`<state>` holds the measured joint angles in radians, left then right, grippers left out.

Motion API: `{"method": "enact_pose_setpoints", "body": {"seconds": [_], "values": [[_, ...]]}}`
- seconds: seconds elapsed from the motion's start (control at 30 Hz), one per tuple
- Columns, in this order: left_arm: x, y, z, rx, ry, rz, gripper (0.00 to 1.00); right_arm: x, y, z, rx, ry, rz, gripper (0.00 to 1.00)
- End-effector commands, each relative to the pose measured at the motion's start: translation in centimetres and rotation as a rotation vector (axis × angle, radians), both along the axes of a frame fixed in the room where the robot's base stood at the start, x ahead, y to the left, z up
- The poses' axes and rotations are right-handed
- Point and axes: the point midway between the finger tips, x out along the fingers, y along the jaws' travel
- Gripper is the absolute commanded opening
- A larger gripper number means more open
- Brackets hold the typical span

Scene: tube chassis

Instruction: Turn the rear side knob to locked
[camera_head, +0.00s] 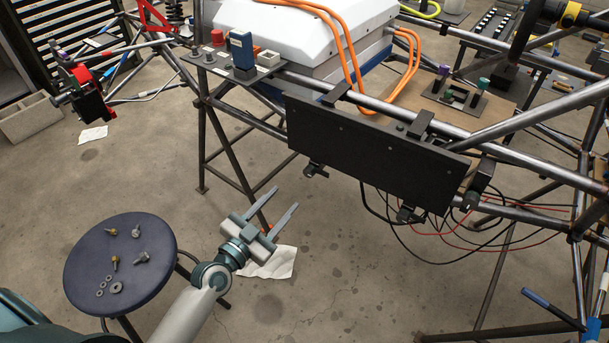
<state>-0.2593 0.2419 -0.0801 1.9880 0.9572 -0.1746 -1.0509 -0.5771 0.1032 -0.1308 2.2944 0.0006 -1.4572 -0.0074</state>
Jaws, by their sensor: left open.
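A black side panel (370,152) hangs along the chassis tube at centre right. Dark knob-like fittings show at its lower edge: one at the left end (315,170), one near the lower right (408,214) and one at the right end (471,200). I cannot tell which is the rear side knob or how any of them is turned. My left gripper (286,197) is open and empty. In the picture it is below and left of the panel, apart from it, with its fingers pointing up and right. My right gripper is not in view.
A round dark blue stool (120,265) with bolts and washers stands at lower left. The tube frame (225,110) and its legs surround the panel. Loose black and red cables (425,255) hang below it. White paper (268,263) lies on the floor, which is otherwise clear around my gripper.

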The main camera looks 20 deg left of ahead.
Motion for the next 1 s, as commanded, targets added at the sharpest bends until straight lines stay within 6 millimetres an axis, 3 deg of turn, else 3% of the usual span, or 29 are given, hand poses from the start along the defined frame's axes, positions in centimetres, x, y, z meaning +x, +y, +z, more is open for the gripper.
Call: {"method": "enact_pose_setpoints", "body": {"seconds": [0.3, 0.53, 0.7, 1.0], "values": [[5.7, -1.7, 0.2, -0.003, 0.0, 0.001, 0.42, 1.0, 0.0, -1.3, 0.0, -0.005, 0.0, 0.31], [9.0, -2.6, 0.0, -0.002, 0.0, 0.001, 0.42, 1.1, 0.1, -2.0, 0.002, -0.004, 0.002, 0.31], [10.3, -3.0, 0.0, 0.0, 0.0, 0.001, 0.42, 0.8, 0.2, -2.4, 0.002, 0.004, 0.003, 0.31], [10.7, -3.2, -0.1, 0.0, 0.001, 0.0, 0.42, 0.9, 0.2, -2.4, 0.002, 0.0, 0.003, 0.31]]}}
